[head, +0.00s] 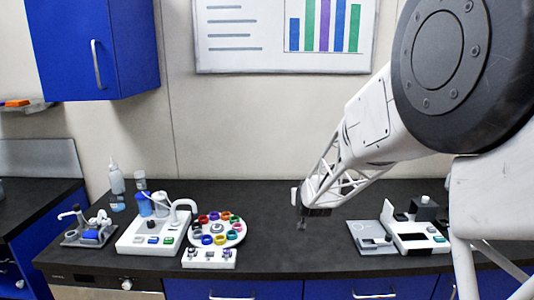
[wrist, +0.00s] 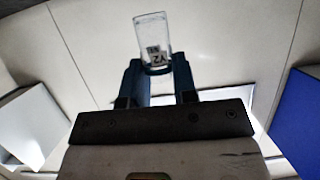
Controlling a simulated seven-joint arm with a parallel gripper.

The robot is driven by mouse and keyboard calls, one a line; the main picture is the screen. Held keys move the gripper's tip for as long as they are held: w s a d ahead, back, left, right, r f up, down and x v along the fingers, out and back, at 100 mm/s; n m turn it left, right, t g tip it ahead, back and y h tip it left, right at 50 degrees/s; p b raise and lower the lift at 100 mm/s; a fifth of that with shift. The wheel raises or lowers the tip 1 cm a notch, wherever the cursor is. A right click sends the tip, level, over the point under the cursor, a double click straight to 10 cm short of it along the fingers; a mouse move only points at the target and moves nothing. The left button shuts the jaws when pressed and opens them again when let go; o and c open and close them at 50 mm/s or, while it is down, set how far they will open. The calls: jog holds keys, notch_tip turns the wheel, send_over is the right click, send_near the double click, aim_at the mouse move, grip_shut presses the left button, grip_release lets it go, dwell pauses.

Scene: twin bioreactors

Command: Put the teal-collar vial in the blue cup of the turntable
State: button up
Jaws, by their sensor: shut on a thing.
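My gripper (wrist: 157,78) is shut on a clear glass vial (wrist: 152,35) with a white label. The vial sticks out past the fingertips in the wrist view. Its collar is hidden or too dark between the fingers to tell its colour. In the head view my gripper (head: 301,225) hangs above the bench, to the right of the turntable, and the vial is too small to make out. The white round turntable (head: 218,229) carries a ring of coloured cups. The blue cup (head: 207,240) is on its front left side.
A white control box (head: 209,258) stands in front of the turntable. A white unit with bottles (head: 150,235) is to its left. A white and grey instrument (head: 415,237) stands on the right. The bench (head: 270,225) between turntable and gripper is clear.

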jog(key=w+d+r, duration=0.1)
jog(key=w+d, duration=0.1)
jog(key=d, duration=0.3)
jog(key=shift+w+d+r+h, duration=0.2)
jog(key=shift+d+r+h, duration=0.15)
jog(key=shift+r+h, duration=0.05)
jog(key=shift+a, duration=0.15)
jog(key=s+a+f+n+y, duration=0.1)
jog(key=s+a+f, duration=0.2)
jog(key=s+a, duration=0.45)
jog(key=s+a+f+y, duration=0.1)
jog(key=s+a+f, duration=0.25)
jog(key=a, duration=0.75)
jog(key=s+a+f, duration=0.3)
jog(key=s+a, duration=0.3)
jog(key=s, duration=0.2)
jog(key=s+a+f+n+y, duration=0.1)
jog(key=s+a+f, duration=0.2)
jog(key=s+a, duration=0.2)
jog(key=shift+s+a+n+g, duration=0.3)
jog(key=shift+s+a, duration=0.1)
jog(key=shift+s, duration=1.45)
jog(key=shift+y, duration=0.3)
